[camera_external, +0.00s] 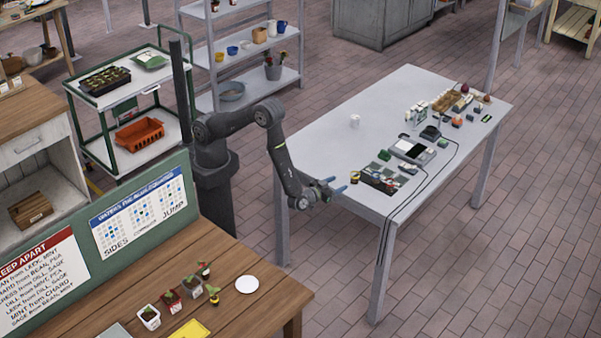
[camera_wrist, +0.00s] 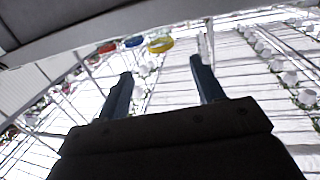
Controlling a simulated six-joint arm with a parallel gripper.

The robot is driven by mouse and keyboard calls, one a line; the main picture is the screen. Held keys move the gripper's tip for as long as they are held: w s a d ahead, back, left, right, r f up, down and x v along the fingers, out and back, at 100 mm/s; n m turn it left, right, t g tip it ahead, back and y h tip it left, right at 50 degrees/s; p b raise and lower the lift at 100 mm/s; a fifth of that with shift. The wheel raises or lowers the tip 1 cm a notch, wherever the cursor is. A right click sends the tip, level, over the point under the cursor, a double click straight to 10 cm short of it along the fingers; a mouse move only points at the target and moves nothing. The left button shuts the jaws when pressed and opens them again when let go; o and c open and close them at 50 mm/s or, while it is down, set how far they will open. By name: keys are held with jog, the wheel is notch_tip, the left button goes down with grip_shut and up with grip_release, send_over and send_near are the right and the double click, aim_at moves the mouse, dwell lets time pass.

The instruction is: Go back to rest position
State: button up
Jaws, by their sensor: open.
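The wrist camera faces a bright, washed-out background with white lines and several pale shapes. My arm is bent, with its upper part raised and its forearm sloping down to the gripper.
Small items, a dark tray (camera_external: 379,179) and a grey device (camera_external: 411,150) lie close to the gripper on the table. A wooden bench (camera_external: 190,265) with potted seedlings is at lower left. A green cart (camera_external: 104,146) stands left of my arm.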

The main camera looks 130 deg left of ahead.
aim_at(351, 177)
jog(key=x, duration=1.1)
jog(key=shift+s, duration=0.15)
notch_tip(351, 177, up, 4)
jog(key=shift+f, duration=0.2)
jog(key=d+r, duration=0.7)
jog(key=d, duration=0.5)
jog(key=s+d+f+m+t+h, duration=0.3)
jog(key=d+f+m+t+h, duration=0.4)
jog(key=d, duration=0.4)
jog(key=s+d+f+m+t+h, duration=0.4)
jog(key=d+f+m+t+h, duration=0.3)
jog(key=d+h, duration=0.3)
jog(key=shift+d+f+m, duration=0.2)
jog(key=shift+d+m, duration=0.25)
jog(key=shift+m, duration=0.45)
